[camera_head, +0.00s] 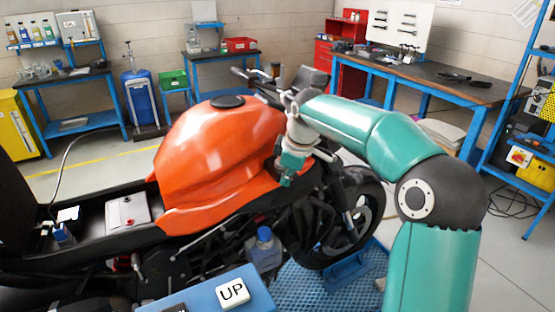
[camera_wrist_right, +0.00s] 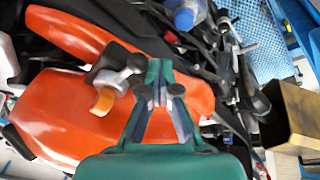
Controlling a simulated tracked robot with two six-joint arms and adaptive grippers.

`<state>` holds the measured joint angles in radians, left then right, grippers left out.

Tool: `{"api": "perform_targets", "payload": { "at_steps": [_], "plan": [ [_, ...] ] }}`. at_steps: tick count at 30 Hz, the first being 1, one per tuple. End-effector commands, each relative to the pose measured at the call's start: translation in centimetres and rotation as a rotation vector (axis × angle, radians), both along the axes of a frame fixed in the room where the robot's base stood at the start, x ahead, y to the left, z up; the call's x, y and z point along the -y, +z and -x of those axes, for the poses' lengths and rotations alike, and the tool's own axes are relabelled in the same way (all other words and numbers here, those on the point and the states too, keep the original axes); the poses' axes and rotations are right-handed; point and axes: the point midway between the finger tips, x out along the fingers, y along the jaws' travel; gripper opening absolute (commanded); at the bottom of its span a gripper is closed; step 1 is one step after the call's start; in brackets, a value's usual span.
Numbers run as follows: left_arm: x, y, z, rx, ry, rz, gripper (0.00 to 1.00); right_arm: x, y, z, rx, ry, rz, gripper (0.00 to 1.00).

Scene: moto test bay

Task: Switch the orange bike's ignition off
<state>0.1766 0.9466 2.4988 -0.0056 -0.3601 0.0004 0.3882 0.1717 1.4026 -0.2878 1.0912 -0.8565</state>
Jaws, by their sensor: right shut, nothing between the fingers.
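The orange bike (camera_head: 215,150) stands across the head view, its front wheel to the right. My right gripper (camera_head: 287,180) hangs beside the front right end of the orange tank, pointing down. In the right wrist view my right gripper (camera_wrist_right: 160,72) has its fingers together, with nothing between them. Left of the fingertips there, a dark grey fitting with round knobs (camera_wrist_right: 112,77) and a small orange tab (camera_wrist_right: 103,102) shows against the orange bodywork (camera_wrist_right: 70,110). I cannot tell whether this is the ignition. No ignition switch is clearly visible in the head view. My left gripper is out of view.
A blue-capped bottle (camera_head: 265,250) stands low beside the bike. Handlebars (camera_head: 250,80) rise behind the tank. Workbenches (camera_head: 430,75) line the back, with open floor at the right.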

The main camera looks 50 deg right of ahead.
Motion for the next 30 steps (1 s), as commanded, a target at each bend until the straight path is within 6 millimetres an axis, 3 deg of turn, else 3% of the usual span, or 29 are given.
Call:
{"api": "perform_targets", "payload": {
  "at_steps": [1,16,30],
  "plan": [
    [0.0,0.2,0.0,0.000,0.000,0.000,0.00,0.8,0.5,0.4,-0.002,-0.012,0.021,0.00],
    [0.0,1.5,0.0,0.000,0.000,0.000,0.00,0.0,2.0,-0.3,0.004,-0.010,0.024,0.00],
    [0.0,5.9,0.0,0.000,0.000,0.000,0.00,-0.4,6.5,-0.5,0.000,-0.004,0.016,0.00]
  ]
}}
